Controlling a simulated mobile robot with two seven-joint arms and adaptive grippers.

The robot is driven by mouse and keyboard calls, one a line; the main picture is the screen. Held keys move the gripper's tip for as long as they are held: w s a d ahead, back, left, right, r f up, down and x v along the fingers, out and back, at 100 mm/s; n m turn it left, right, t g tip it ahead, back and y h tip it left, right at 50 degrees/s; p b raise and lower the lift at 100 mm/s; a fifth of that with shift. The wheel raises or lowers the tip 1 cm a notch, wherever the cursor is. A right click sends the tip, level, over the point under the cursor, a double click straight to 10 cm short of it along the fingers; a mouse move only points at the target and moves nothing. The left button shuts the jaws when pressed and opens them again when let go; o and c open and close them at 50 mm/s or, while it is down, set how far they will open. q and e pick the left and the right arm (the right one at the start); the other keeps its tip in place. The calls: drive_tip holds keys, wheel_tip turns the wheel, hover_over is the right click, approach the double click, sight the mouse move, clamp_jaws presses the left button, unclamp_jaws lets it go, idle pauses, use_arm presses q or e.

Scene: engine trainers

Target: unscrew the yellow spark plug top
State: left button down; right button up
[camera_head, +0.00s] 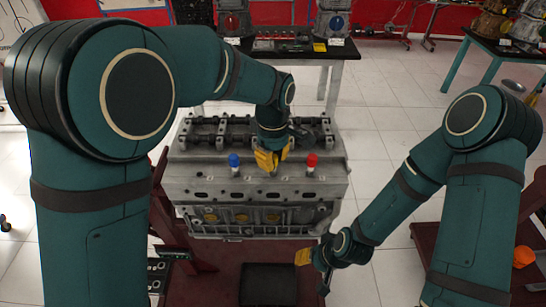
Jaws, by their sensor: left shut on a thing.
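My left gripper (268,163) is over the top of the grey engine block (255,187), between a blue spark plug top (234,161) on its left and a red spark plug top (311,160) on its right. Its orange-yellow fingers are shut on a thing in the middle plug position. I take it for the yellow spark plug top; the fingers hide most of it and match its colour. The blue and red tops stand upright on the engine. My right gripper (314,270) is low in front of the engine, its fingers apart, with nothing seen between them.
The engine sits on a dark red stand (185,225). A dark block (267,285) lies in front of it. A dark table (300,49) with small items is behind. An orange object (524,256) is at the far right. White tiled floor lies around.

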idle(0.4)
use_arm(q)
drive_tip(key=c, duration=0.8)
unclamp_jaws()
drive_tip(key=shift+o, duration=0.2)
wheel_tip(320, 180, up, 12)
